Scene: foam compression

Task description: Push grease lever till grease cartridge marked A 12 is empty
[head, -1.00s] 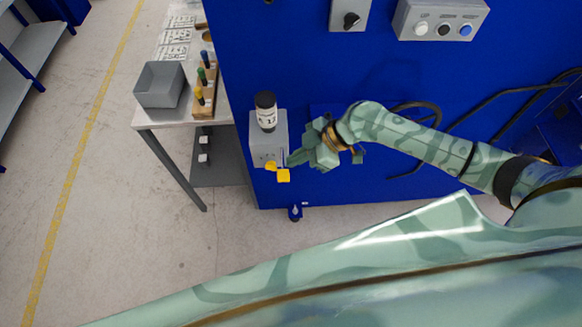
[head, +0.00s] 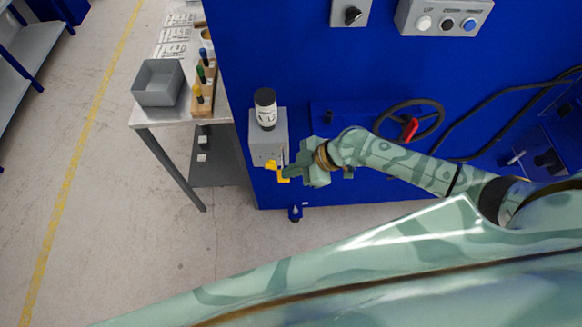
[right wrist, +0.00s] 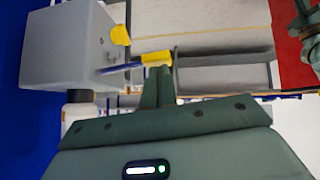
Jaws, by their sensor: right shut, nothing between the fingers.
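A grey grease box (head: 257,150) is mounted on the blue machine, with a black-capped white cartridge (head: 265,108) upright on top. The marking on it is too small to read surely. A yellow-ended lever (head: 283,180) sticks out at the box's lower front. My right gripper (head: 287,172) is shut and empty, its tips at the lever and partly covering it. In the right wrist view the closed fingers (right wrist: 157,72) meet the lever's yellow grip (right wrist: 157,58) on its blue rod; contact looks likely. A second yellow piece (right wrist: 120,34) sits on the box. My left gripper is not in view.
A table with a grey bin (head: 159,82) and a wooden block of coloured-top items (head: 203,85) stands left of the machine. A handwheel with a red handle (head: 410,128) is behind my right arm. Button boxes (head: 443,17) are above.

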